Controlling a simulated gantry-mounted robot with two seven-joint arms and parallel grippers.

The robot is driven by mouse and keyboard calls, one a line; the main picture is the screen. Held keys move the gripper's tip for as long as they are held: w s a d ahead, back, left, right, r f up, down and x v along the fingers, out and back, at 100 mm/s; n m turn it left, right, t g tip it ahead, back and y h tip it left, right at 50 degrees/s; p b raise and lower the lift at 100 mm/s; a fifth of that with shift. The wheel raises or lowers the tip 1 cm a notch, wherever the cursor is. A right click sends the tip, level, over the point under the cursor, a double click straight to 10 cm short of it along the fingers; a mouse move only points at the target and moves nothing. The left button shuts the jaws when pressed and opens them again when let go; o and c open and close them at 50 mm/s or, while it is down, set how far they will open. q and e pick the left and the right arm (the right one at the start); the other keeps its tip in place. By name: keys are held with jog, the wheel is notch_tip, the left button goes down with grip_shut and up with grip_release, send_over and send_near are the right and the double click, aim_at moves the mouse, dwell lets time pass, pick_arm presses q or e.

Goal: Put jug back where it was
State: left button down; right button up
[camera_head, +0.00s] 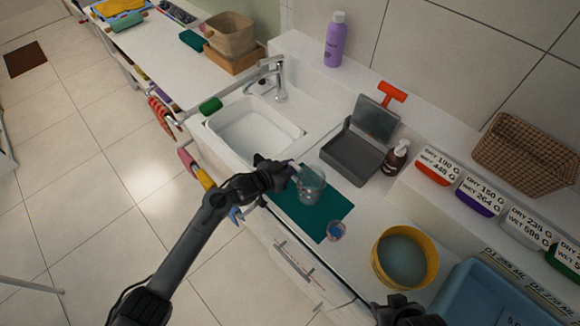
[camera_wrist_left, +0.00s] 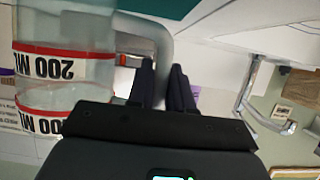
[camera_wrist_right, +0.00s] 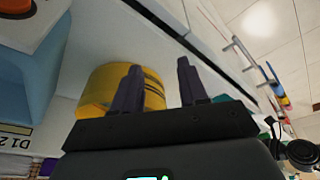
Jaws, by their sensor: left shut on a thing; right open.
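The jug (camera_head: 311,187) is clear, with red-and-white "200 ML" bands that show in the left wrist view (camera_wrist_left: 62,66). In the head view it appears over the teal mat (camera_head: 335,207); I cannot tell whether it touches the mat. My left gripper (camera_head: 285,172) is shut on the jug's handle, and the fingers close around the grey handle in the left wrist view (camera_wrist_left: 165,80). My right gripper (camera_wrist_right: 158,80) is open and empty, pointing toward the yellow tub (camera_wrist_right: 120,88). Only part of it shows at the bottom edge of the head view.
The yellow tub (camera_head: 381,262) and a blue bin (camera_head: 480,295) stand to the right. A grey open box (camera_head: 350,158), brown bottle (camera_head: 397,157) and sink (camera_head: 252,133) lie behind and left. Labelled containers (camera_head: 480,196) line the ledge.

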pick_arm(q)
jog(key=c, duration=1.5)
grip_release()
jog(key=shift+f, duration=0.15)
jog(key=o, duration=0.5)
